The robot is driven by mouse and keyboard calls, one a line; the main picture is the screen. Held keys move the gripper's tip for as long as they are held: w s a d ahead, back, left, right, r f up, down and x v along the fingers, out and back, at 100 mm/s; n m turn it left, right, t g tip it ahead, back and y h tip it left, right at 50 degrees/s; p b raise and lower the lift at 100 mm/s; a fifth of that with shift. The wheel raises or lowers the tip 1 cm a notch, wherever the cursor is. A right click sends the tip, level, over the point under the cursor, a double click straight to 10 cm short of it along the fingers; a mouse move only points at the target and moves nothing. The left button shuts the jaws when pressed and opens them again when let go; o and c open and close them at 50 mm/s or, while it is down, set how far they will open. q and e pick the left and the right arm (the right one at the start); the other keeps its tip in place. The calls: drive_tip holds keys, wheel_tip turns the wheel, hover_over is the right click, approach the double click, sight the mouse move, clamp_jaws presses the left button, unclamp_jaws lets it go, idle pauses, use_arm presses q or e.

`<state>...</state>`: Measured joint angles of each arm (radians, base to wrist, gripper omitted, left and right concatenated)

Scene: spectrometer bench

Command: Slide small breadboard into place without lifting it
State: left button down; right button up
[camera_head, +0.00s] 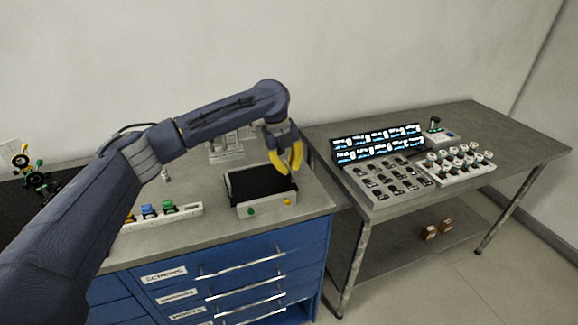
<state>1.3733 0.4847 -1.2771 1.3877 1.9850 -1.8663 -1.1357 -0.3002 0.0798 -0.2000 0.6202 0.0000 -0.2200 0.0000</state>
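A low light-grey box with a black recessed top (258,184) stands near the right end of the left bench. It has a green and a yellow knob on its front. I cannot tell for sure whether it is the small breadboard. My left gripper (290,172) has yellow fingers pointing down at the box's back right corner. The fingertips look close together, with a gap higher up between the fingers. I cannot tell whether they touch the box or hold anything. My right gripper is out of view.
A white rail with coloured knobs (186,213) lies left of the box, partly behind my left arm. Grey and white fixtures (226,150) stand behind. Blue drawers (230,275) are below. A second table at right carries a lit console (378,143) and panels of knobs.

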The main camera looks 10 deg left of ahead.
use_arm(q)
drive_tip(key=c, duration=1.5)
unclamp_jaws()
